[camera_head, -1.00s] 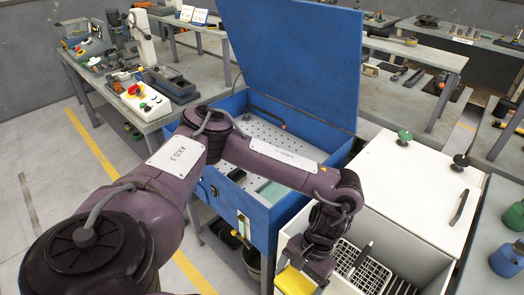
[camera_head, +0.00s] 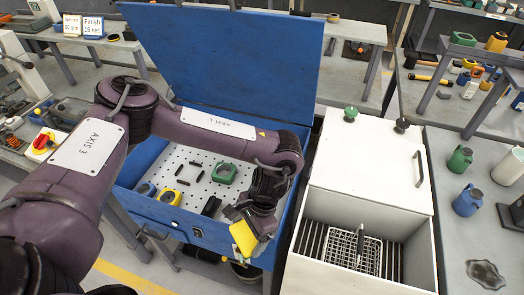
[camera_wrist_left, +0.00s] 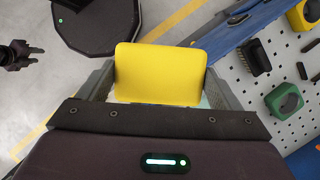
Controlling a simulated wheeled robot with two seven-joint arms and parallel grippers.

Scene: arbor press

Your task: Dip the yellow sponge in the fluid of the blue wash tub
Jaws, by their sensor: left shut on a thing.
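The yellow sponge (camera_head: 243,238) is held in my left gripper (camera_head: 254,228), at the front right corner of the blue wash tub (camera_head: 183,224). In the left wrist view the sponge (camera_wrist_left: 160,75) sits between the two grey fingers of my left gripper (camera_wrist_left: 160,88), which is shut on it. The tub's blue lid stands open. Inside is a perforated white plate (camera_head: 200,178) with several small parts on it. No fluid can be made out now; my arm and gripper hide part of the tub. A small dark gripper shape, likely my right gripper (camera_wrist_left: 27,54), shows at the wrist view's left edge.
A white cabinet (camera_head: 365,182) with an open bin holding a wire basket (camera_head: 352,250) stands right of the tub. A green ring-like part (camera_head: 224,173) and a brush (camera_wrist_left: 254,57) lie on the plate. Green and blue jugs stand on the far-right bench.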

